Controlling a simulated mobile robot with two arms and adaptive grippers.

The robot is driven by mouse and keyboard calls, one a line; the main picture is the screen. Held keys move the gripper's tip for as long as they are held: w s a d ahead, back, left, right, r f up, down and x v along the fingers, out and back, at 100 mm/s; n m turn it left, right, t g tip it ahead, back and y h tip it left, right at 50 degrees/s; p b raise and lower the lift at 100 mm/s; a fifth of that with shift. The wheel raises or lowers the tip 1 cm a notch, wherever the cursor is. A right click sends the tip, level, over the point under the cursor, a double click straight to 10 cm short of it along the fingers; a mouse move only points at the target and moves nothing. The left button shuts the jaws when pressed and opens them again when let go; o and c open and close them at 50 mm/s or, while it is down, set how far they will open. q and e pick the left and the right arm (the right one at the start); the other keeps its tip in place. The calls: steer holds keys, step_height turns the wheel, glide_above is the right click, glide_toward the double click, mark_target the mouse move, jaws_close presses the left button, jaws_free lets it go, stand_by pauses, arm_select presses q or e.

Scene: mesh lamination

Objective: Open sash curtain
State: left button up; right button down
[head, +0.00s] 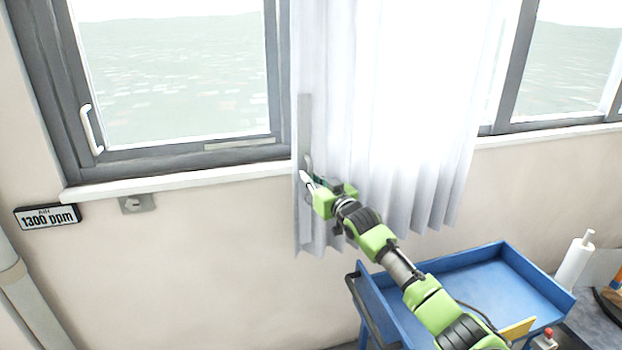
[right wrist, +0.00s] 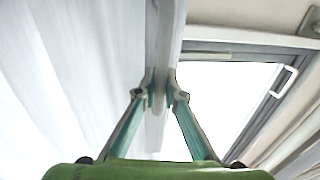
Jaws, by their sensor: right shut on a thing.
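The white sash curtain (head: 390,110) hangs in pleats in the middle of the head view, between two windows. A flat pale bar (head: 305,120) runs down its left edge. My right gripper (head: 307,178) is at this left edge, low on the curtain. In the right wrist view the two fingers (right wrist: 162,92) close on the bar (right wrist: 170,35) from both sides, with the curtain cloth (right wrist: 70,70) on the left. In the head view, part of the fingers is hidden by the wrist. My left gripper is not in view.
The left window (head: 180,75) has a dark frame and white handle (head: 92,130). A white sill (head: 180,181) runs below it. A blue cart (head: 500,280) stands below the curtain at right, under my arm. A white bottle (head: 575,262) stands beside it. A 1300 ppm display (head: 48,216) is on the wall.

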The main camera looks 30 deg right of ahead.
steer(key=c, duration=2.1)
jaws_free()
steer(key=shift+a, duration=0.1)
steer(key=s, duration=1.2)
steer(key=shift+a, duration=0.45)
steer(key=shift+w, duration=0.1)
